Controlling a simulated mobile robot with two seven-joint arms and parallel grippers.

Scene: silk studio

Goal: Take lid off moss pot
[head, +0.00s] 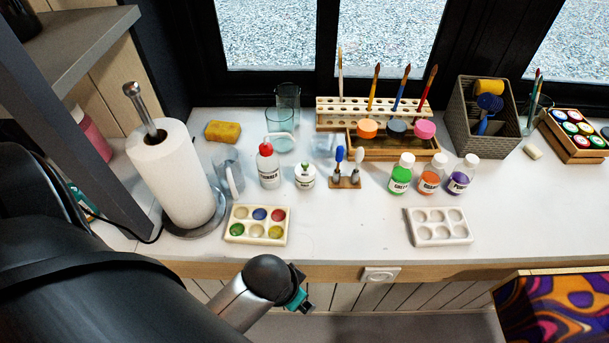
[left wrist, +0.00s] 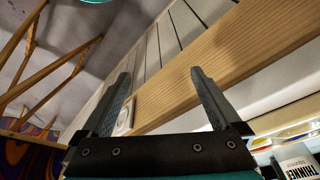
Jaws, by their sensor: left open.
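No pot is clearly readable as moss. A green bottle (head: 401,174) with a white lid stands upright on the bench beside an orange bottle (head: 431,174) and a purple bottle (head: 463,175), also lidded. My left gripper (head: 298,292) is below the bench's front edge, apart from all bottles. In the left wrist view, the left gripper (left wrist: 160,75) is open and empty, its fingers before the wooden edge. My right gripper is not in view.
A white paint palette (head: 258,224) and an empty palette (head: 438,226) lie near the front edge. A paper towel roll (head: 172,175), a thinner bottle (head: 268,165) and a brush stand (head: 345,179) stand on the bench (head: 340,232). The front middle is clear.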

